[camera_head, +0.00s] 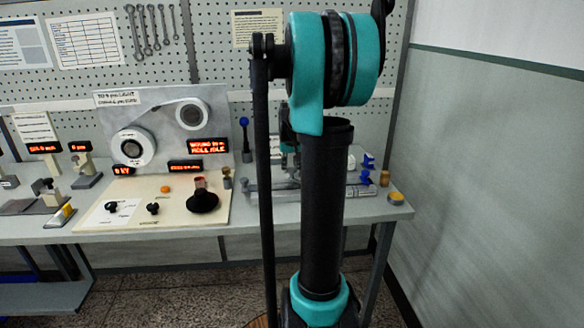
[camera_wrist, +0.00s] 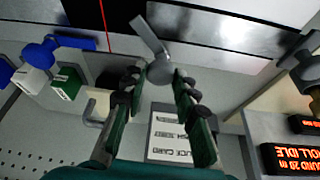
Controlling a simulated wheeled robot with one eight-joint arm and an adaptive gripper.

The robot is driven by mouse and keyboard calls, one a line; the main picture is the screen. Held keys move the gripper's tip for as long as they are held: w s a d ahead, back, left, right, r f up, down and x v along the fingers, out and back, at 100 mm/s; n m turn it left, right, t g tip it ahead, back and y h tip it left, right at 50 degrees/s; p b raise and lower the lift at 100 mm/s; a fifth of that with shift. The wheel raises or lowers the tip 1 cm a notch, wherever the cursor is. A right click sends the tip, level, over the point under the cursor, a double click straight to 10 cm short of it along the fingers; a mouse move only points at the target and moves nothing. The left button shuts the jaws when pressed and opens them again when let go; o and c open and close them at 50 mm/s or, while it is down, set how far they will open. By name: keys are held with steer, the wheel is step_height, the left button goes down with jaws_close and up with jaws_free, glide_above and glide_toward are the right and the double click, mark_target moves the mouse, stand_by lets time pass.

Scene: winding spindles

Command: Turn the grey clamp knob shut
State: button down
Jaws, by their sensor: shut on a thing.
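The grey clamp knob (camera_wrist: 160,71) is near the top middle of the wrist view, with a flat grey bar (camera_wrist: 148,33) reaching up and left from it. My gripper (camera_wrist: 158,78) has its two dark fingers on either side of the knob, the fingertips closed against it. In the head view my black and teal arm stands in front of that part of the bench, so the knob and the fingertips cannot be made out there.
A white printed card (camera_wrist: 170,137) shows between my fingers. Blue-handled parts (camera_wrist: 40,52) and small white and green blocks (camera_wrist: 66,84) lie to the left. A lit red display (camera_wrist: 290,158) is at lower right. The winding panel (camera_head: 225,100) stands left of my arm.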

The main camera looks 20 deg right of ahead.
steer(key=m, duration=0.2)
steer(key=m+g+h, duration=0.1)
steer(key=m, duration=0.1)
steer(key=shift+w+a+m+h, duration=0.1)
steer(key=shift+a+m+h, duration=0.1)
steer(key=shift+m+h, duration=0.1)
steer(key=shift+m+g+h, duration=0.4)
steer(key=shift+m+g, duration=0.1)
steer(key=shift+m, duration=1.2)
steer(key=c, duration=1.2)
jaws_free()
steer(key=v, duration=1.2)
steer(key=shift+w, duration=0.15)
